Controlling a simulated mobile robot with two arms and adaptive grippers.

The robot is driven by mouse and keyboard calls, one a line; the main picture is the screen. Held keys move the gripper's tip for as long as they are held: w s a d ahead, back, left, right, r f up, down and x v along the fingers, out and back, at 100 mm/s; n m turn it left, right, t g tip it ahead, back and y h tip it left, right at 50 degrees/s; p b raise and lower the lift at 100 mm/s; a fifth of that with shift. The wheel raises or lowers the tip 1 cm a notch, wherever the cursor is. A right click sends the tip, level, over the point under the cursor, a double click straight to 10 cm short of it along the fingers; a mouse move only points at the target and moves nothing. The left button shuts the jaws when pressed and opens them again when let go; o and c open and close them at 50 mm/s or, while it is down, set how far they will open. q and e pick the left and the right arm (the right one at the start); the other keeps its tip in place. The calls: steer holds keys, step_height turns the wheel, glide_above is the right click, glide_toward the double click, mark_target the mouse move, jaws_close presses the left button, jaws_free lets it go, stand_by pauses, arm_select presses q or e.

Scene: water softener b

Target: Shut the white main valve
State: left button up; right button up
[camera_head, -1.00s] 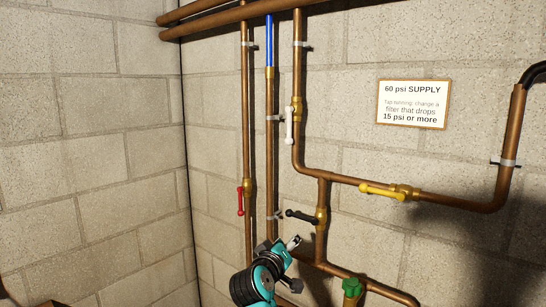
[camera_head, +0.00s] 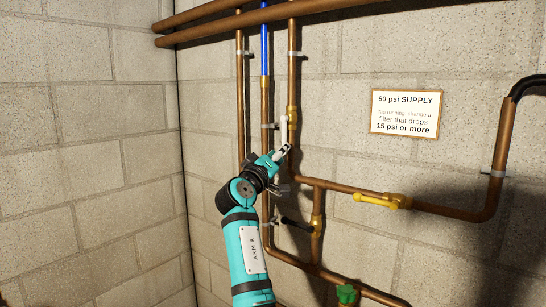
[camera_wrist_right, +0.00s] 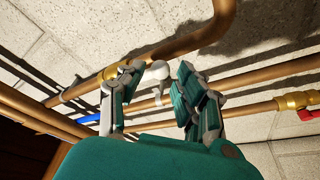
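The white main valve has a brass body on the vertical copper pipe, and its white lever (camera_head: 284,129) hangs down along the pipe in the head view. My right gripper (camera_head: 283,153) is at the lower part of the lever and partly covers it. In the right wrist view the white lever (camera_wrist_right: 158,73) shows between the spread fingers of my right gripper (camera_wrist_right: 160,88). The gripper is open, with a clear gap on the side of the right finger. Whether the left finger touches the lever I cannot tell. My left gripper is not in view.
A yellow lever (camera_head: 375,200) is on the horizontal pipe to the right, and a green handle (camera_head: 346,294) is at the bottom. A red handle (camera_wrist_right: 308,115) shows in the wrist view. A sign (camera_head: 405,113) hangs on the wall.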

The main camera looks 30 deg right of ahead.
steer(key=shift+x, duration=0.85)
steer(key=shift+s, duration=0.1)
steer(key=c, duration=0.5)
steer(key=shift+d, duration=0.1)
steer(key=shift+c, duration=0.2)
steer(key=shift+s+d+r+p, duration=0.1)
steer(key=shift+s+d+p, duration=0.15)
steer(key=shift+s, duration=0.25)
steer(key=shift+s+d+p, duration=0.2)
steer(key=shift+s, duration=0.3)
steer(key=shift+c, duration=0.5)
steer(key=shift+r, duration=0.1)
